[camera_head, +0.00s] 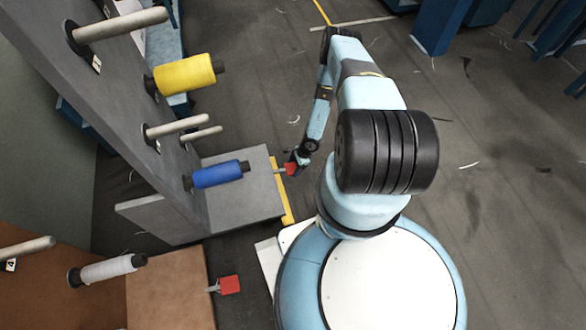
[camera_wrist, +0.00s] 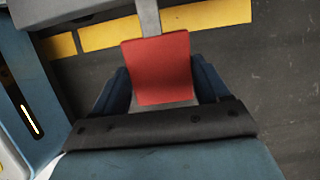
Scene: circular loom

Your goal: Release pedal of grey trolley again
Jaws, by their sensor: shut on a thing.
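The grey trolley (camera_head: 240,180) stands left of my base, with an upright panel and a low platform. Its red pedal (camera_head: 290,169) sticks out from the platform's right edge on a short grey bar. My gripper (camera_head: 293,163) is at this pedal, low near the floor. In the wrist view the red pedal plate (camera_wrist: 160,65) lies between the two dark blue fingers, and my gripper (camera_wrist: 162,88) is shut on it. The pedal's grey bar (camera_wrist: 149,17) runs up towards the trolley. Whether the pedal is pressed or raised I cannot tell.
A brown trolley (camera_head: 170,290) with its own red pedal (camera_head: 229,285) stands at the lower left. Yellow (camera_head: 184,74), blue (camera_head: 217,174) and white (camera_head: 108,268) spools sit on pegs. Open floor (camera_head: 500,200) lies to the right. Blue structures (camera_head: 440,25) stand at the back.

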